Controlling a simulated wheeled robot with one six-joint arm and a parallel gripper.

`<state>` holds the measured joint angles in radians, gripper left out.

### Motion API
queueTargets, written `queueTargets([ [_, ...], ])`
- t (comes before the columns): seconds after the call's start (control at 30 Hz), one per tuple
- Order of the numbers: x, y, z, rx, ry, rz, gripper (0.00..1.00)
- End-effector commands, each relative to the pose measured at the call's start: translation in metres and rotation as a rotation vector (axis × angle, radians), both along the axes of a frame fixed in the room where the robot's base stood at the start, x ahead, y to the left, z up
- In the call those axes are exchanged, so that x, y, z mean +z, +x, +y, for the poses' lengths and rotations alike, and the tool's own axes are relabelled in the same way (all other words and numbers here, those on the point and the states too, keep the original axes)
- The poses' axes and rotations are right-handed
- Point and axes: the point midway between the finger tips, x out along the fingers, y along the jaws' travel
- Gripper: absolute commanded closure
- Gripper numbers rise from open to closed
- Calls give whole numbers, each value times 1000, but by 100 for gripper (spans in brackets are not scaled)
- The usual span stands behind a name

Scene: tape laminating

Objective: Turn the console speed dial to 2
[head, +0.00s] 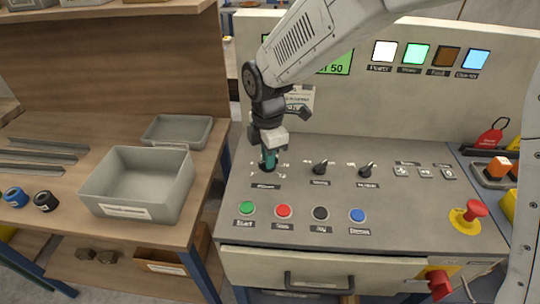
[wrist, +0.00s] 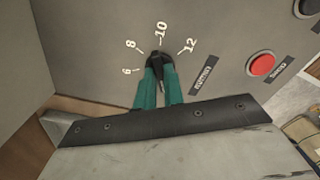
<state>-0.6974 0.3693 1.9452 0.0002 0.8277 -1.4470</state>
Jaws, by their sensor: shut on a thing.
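The speed dial (wrist: 157,60) is a black knob on the grey console (head: 300,240). In the wrist view the printed numbers 6, 8, 10 and 12 show around its far side; the rest of its scale is hidden. My gripper (wrist: 158,72) has green fingers shut on the knob from both sides. In the head view my gripper (head: 268,160) reaches down to the leftmost dial of the console's row, and its fingers mostly hide the knob. I cannot tell the exact number that the pointer marks.
Two more black dials (head: 320,168) (head: 366,171) stand to the right. Green, red, black and blue buttons (head: 284,211) line the front. A red emergency stop (head: 475,209) is at the right. A grey bin (head: 140,183) stands on the wooden bench at left.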

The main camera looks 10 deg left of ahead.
Motion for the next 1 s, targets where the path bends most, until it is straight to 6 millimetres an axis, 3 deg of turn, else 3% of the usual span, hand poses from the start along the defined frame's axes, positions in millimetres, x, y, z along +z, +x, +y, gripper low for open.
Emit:
queueTargets([
  [0.3,1,1,0,96,1,-3,100],
  [0.77,1,2,0,111,1,-3,100],
  [0.87,1,1,0,110,1,-3,71],
  [1.0,0,1,1,111,0,-2,68],
])
